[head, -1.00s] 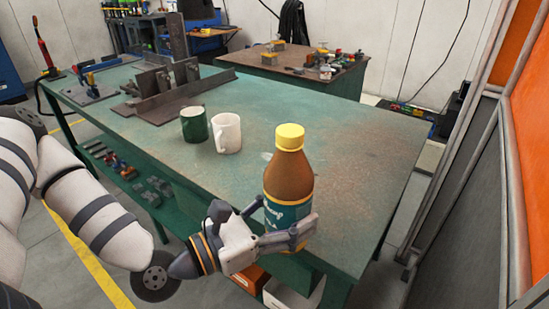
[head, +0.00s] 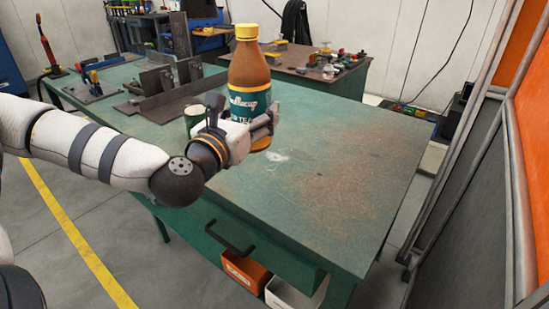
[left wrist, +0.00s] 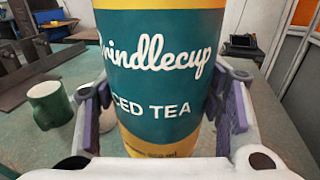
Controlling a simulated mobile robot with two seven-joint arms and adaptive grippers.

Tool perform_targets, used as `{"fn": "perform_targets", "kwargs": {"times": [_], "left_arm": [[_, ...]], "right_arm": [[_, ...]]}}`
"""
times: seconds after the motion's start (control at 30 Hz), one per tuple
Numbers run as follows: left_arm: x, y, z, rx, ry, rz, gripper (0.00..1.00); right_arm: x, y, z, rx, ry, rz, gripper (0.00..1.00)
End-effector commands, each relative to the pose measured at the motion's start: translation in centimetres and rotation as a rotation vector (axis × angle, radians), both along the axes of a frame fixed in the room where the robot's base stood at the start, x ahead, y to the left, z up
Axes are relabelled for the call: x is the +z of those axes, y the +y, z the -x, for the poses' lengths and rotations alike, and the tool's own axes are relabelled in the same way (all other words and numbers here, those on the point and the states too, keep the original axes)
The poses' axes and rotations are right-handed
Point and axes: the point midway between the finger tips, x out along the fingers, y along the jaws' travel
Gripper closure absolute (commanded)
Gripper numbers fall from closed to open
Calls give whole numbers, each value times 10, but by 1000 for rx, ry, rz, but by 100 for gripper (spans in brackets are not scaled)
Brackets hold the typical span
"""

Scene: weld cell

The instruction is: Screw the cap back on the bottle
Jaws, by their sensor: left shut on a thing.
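The bottle (head: 249,75) is brown with a teal and yellow label and stands upright in the head view. Its yellow cap (head: 247,31) sits on top of the neck; I cannot tell how tight it is. My left gripper (head: 254,126) is shut around the lower part of the bottle and holds it up above the bench. In the left wrist view the bottle's label (left wrist: 160,75) reads "iced tea" and fills the middle, between the fingers. The bottle's top is out of that view. My right gripper is not in view.
The green workbench (head: 310,190) is bare at its front and right. A green mug (head: 194,117) stands behind my gripper; it also shows in the left wrist view (left wrist: 49,103). Metal fixture plates (head: 165,100) lie at the bench's far left. A second bench stands behind.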

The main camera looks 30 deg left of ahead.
Motion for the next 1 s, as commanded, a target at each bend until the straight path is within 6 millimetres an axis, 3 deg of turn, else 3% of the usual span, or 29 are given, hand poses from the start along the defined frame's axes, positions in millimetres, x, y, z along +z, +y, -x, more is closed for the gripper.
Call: {"fn": "perform_targets", "kwargs": {"times": [0.13, 0.43, 0.6, 0.77, 1.0], "left_arm": [[-13, 5, -21, 1, 4, -5, 100], [-49, 22, -93, 0, 6, -4, 100], [-83, 28, -117, -2, 8, -4, 100], [-94, 31, -130, -1, 0, -1, 100], [-92, 31, -131, -1, -4, 0, 100]], "right_arm": [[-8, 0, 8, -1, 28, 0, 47], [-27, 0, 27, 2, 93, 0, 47], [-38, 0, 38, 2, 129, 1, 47], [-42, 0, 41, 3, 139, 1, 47], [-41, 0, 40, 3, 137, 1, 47]]}}
